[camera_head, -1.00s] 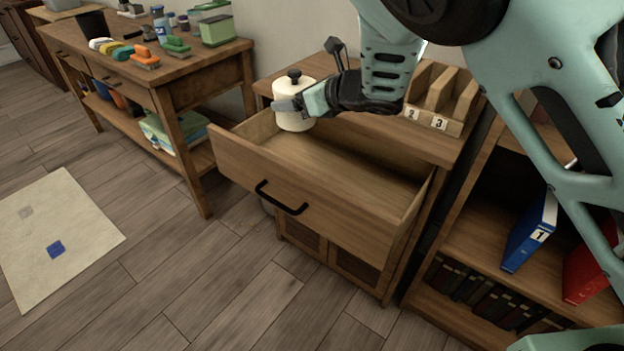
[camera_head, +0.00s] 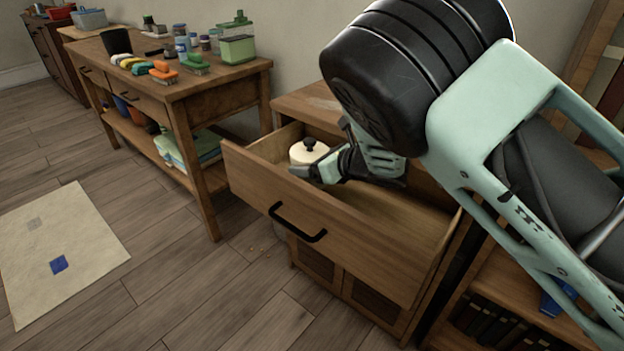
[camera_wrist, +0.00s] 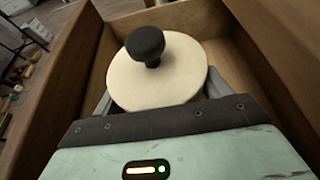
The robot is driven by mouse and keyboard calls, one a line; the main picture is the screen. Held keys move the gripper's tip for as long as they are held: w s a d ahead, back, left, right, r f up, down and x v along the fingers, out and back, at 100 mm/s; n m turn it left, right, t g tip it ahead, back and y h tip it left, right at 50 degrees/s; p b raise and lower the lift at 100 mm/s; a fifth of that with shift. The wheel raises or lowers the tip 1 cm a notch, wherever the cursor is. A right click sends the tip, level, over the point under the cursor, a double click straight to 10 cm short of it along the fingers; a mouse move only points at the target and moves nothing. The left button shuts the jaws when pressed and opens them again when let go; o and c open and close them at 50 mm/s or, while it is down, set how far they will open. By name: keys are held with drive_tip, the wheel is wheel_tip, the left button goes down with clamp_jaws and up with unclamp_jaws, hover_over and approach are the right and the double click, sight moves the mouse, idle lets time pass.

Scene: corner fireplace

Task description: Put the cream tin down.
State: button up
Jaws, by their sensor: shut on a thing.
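The cream tin (camera_head: 309,152) has a round cream lid with a black knob. It is inside the open drawer (camera_head: 268,188), near its left end, with its top about level with the drawer's rim. My gripper (camera_head: 322,172) reaches down into the drawer and is shut on the tin. The wrist view shows the tin (camera_wrist: 158,82) upright, with a grey finger at each side of it. The tin's base is hidden, so I cannot tell whether it touches the drawer floor.
The drawer belongs to a wooden cabinet (camera_head: 375,293); its right part is partly hidden by my arm. A workbench (camera_head: 190,88) with brushes, bottles and a green container (camera_head: 237,45) stands to the left. A pale mat (camera_head: 70,235) lies on the floor.

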drive_tip(key=shift+f+b, duration=0.35)
drive_tip(key=shift+f, duration=1.9)
drive_tip(key=shift+f, duration=0.1)
drive_tip(key=o, duration=1.1)
drive_tip(key=p+v, duration=0.1)
drive_tip(key=v, duration=1.1)
